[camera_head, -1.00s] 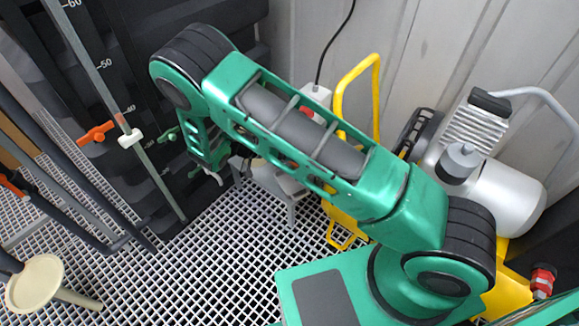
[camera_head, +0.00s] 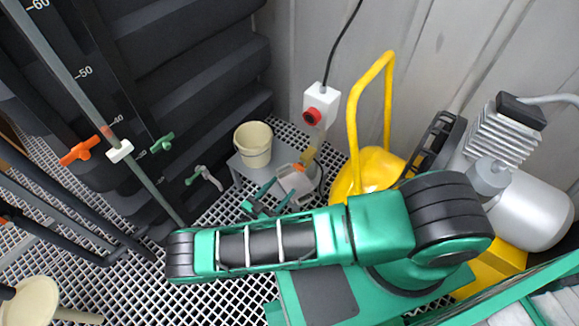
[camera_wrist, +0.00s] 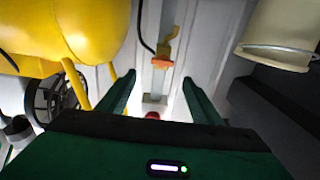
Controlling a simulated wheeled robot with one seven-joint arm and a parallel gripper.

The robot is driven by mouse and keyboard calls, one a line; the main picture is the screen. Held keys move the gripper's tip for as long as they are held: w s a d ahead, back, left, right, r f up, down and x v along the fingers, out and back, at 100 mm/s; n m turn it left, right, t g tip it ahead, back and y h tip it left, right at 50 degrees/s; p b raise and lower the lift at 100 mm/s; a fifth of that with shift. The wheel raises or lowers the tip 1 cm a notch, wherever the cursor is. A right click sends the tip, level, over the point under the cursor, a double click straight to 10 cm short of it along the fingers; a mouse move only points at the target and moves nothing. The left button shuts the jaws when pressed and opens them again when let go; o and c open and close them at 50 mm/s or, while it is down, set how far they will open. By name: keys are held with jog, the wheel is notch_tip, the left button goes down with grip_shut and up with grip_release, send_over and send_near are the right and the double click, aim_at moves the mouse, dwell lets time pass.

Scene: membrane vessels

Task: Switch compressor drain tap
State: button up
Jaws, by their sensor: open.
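The compressor has a yellow tank (camera_head: 376,168) with a tall yellow handle and a silver motor at the right. The tank also shows at upper left in the wrist view (camera_wrist: 75,35). A small orange-and-yellow fitting (camera_wrist: 162,60) shows ahead of the fingers; I cannot tell whether it is the drain tap. Similar orange and yellow parts (camera_head: 300,166) show beside the tank in the head view. My gripper (camera_wrist: 158,78) is open, its two green fingers apart with nothing seen between them. In the head view my gripper (camera_head: 274,196) is low, left of the tank, partly hidden by my arm.
A white box with a red knob (camera_head: 312,116) is on the wall above, with a black cable. A cream bucket (camera_head: 253,145) stands on a grey stand (camera_head: 237,168) to the left. Dark vessels with orange and green valve handles line the left. The grating floor is open in front.

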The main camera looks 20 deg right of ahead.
aim_at(297, 168)
jog(key=x, duration=1)
jog(key=shift+w+a, duration=0.2)
jog(key=c, duration=1.1)
